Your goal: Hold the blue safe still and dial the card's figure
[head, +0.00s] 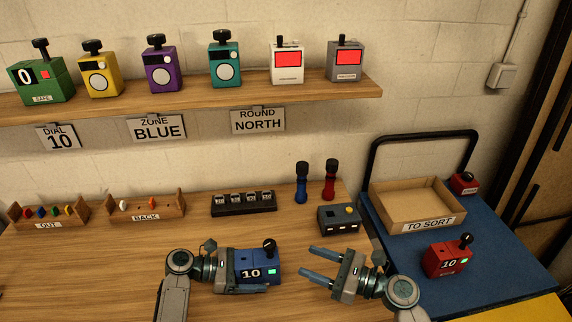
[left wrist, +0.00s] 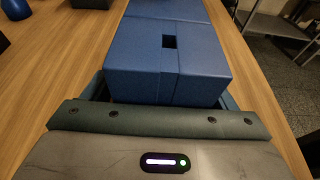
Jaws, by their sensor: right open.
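The blue safe (head: 262,270) stands on the wooden table, with "10" in its window, a green light and a black dial knob (head: 269,243) on top. The card (head: 58,138) under the shelf reads "DIAL 10". My left gripper (head: 250,271) has its fingers on both sides of the safe and is shut on it. In the left wrist view the blue safe (left wrist: 165,75) fills the space between the fingers, partly hidden by the gripper body. My right gripper (head: 307,261) is open and empty, to the right of the safe and apart from it.
A grey box (head: 338,220) with a yellow button stands behind my right gripper.

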